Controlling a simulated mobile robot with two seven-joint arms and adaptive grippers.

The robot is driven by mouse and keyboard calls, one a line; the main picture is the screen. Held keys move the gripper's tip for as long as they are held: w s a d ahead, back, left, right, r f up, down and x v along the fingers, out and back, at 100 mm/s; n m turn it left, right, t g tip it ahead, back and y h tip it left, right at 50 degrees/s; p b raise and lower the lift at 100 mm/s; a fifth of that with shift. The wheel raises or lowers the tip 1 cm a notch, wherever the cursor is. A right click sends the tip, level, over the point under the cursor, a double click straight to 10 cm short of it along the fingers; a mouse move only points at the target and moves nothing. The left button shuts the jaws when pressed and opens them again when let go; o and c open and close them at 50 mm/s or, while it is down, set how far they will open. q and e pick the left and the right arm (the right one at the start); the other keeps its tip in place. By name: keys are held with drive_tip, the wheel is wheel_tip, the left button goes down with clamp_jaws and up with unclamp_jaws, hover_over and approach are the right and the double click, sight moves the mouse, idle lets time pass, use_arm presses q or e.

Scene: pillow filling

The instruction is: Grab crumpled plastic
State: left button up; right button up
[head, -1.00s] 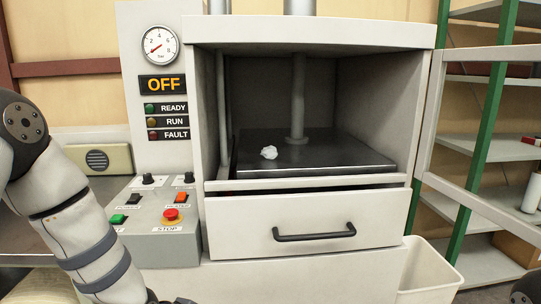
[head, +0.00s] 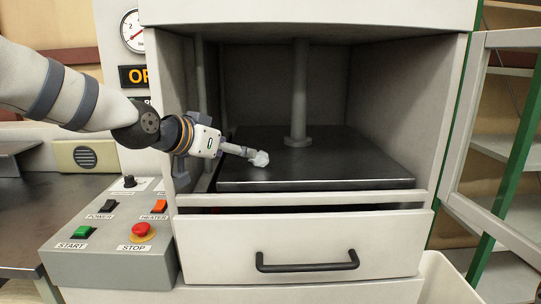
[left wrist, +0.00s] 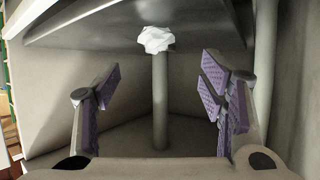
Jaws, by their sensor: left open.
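The crumpled plastic (head: 261,159) is a small white clump on the dark plate (head: 330,166) inside the machine's open chamber. My left gripper (head: 247,153) reaches in from the left, with its fingertips right beside the clump. In the left wrist view the gripper (left wrist: 161,82) is open, its two purple-padded fingers wide apart. There the white plastic (left wrist: 155,40) shows near the top, in line with the gap between the fingers; I cannot tell whether it touches them. My right gripper is out of view.
The chamber's side walls and a vertical post (head: 299,95) stand around the plate. Below is a drawer (head: 310,245) with a black handle, slightly open. A button panel (head: 110,240) is at left, a glazed door (head: 510,140) at right. The plate's right part is clear.

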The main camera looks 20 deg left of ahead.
sight(259, 155)
use_arm(q)
drive_tip(key=w+f, duration=0.1)
drive_tip(key=w+d+f+b, duration=0.1)
drive_tip(key=w+f, duration=0.1)
drive_tip(key=shift+f, duration=0.1)
drive_tip(key=x, duration=0.4)
drive_tip(key=r+b+x, duration=0.1)
drive_tip(key=x, duration=0.1)
drive_tip(key=shift+w+d, duration=0.15)
drive_tip(key=shift+d, duration=0.2)
drive_tip(key=shift+w, duration=0.2)
drive_tip(key=shift+r, duration=0.2)
drive_tip(key=c, duration=0.9)
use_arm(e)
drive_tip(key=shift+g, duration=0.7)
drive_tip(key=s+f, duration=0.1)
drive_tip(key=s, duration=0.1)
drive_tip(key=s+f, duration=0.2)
